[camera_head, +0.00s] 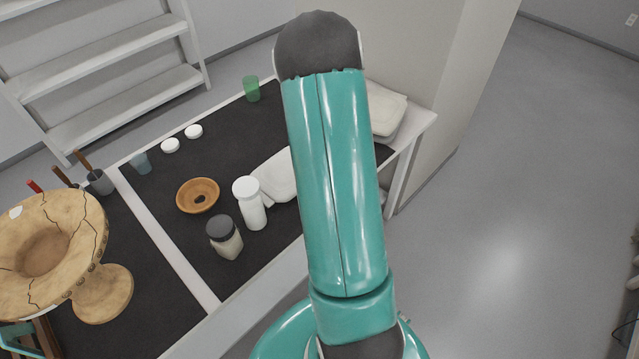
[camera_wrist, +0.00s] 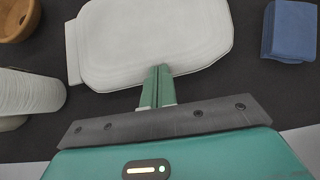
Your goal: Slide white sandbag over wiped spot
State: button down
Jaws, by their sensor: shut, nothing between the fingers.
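The white sandbag (camera_wrist: 155,40) lies flat on the dark mat, in the upper middle of the wrist view. In the head view the white sandbag (camera_head: 277,176) is partly hidden behind my arm. My gripper (camera_wrist: 158,72) is shut and empty, its fingertips at the sandbag's near edge. They overlap that edge in the picture; I cannot tell if they touch it. My gripper is hidden in the head view. No wiped spot can be made out.
A white bottle (camera_head: 250,204), a dark-lidded jar (camera_head: 224,237) and an orange-brown ring-shaped dish (camera_head: 197,195) stand left of the sandbag. A folded blue cloth (camera_wrist: 289,31) lies to its right. The cracked vessel (camera_head: 60,250) is farther left.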

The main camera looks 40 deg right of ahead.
jog(key=w, duration=2.4)
jog(key=shift+w+a, duration=0.25)
